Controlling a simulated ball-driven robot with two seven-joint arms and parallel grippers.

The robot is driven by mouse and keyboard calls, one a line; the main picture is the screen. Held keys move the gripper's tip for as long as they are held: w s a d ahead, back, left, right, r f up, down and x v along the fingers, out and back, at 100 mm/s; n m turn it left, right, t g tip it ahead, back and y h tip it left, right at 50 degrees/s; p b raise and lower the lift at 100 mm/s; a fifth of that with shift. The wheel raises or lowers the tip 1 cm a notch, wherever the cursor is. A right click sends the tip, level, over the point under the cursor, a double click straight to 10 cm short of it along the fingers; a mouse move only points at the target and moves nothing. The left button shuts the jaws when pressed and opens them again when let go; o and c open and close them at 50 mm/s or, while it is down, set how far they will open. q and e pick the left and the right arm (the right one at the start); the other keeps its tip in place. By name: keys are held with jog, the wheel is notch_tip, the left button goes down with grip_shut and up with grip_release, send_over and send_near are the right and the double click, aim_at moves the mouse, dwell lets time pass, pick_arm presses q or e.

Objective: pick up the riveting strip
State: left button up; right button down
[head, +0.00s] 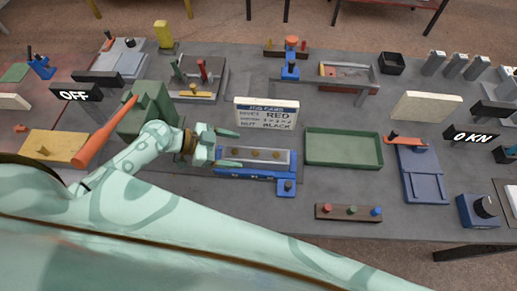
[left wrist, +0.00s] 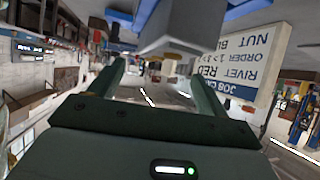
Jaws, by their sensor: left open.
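A grey strip with brown round spots (head: 262,154), which looks like the riveting strip, lies in a blue fixture (head: 240,173) near the middle of the bench. My left gripper (head: 232,147) is open at the strip's left end, its fingers apart and pointing right. In the left wrist view a grey block-like end (left wrist: 182,24), probably the strip, shows just beyond the open fingers (left wrist: 158,70) with nothing held between them. I cannot tell whether a finger touches it. My right gripper is not in view.
A job card (head: 266,112) stands behind the strip; it also shows in the left wrist view (left wrist: 238,65). An empty green tray (head: 344,163) is to the right. A green block with an orange handle (head: 107,130) sits by my left arm. A brown button bar (head: 349,213) is in front.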

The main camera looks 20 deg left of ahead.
aim_at(253, 153)
pick_arm(q)
jog(key=shift+d+f, duration=0.15)
jog(key=shift+d, duration=0.25)
jog(key=x, duration=0.5)
jog(key=shift+w+d+f+p, duration=0.15)
jog(key=shift+w+f+p, duration=0.05)
jog(key=shift+p, duration=0.2)
jog(key=shift+s, duration=0.1)
jog(key=c, duration=1.4)
